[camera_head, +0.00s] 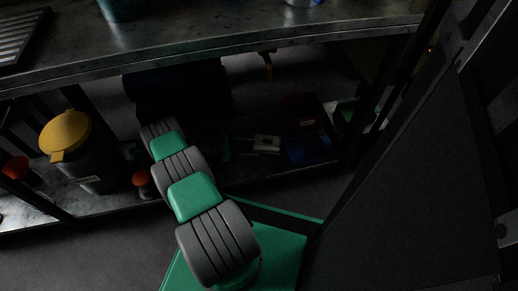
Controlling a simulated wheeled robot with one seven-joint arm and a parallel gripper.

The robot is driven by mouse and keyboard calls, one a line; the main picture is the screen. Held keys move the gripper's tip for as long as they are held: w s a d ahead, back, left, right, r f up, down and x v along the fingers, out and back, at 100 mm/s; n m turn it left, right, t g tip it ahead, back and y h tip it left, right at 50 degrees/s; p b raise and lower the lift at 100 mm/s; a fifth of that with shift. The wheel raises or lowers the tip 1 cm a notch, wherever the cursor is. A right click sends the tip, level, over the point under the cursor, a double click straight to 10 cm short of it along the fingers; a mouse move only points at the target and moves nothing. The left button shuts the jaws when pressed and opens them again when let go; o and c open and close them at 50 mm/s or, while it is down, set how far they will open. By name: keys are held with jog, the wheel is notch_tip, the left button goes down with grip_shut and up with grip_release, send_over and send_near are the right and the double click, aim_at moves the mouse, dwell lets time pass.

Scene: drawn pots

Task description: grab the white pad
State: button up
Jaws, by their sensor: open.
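A small pale, off-white block (266,143) lies on the lower shelf, right of the middle. It may be the white pad, but the picture is too dark and small to be sure. My grey and green arm reaches up from the bottom centre towards the lower shelf, left of the pale block. My gripper does not show; it is hidden beyond the far arm link.
A metal worktop (200,52) overhangs the lower shelf (90,212). A dark container with a yellow lid (66,133) stands at left. A blue bin (308,150) and a red bin (301,109) are right of the pale block. A yellow-handled item (268,63) hangs below the worktop.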

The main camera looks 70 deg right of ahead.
aim_at(268, 148)
jog(key=b+x, duration=0.2)
jog(key=x, duration=0.5)
jog(key=shift+s+d, duration=0.25)
jog(key=shift+s, duration=0.1)
grip_shut()
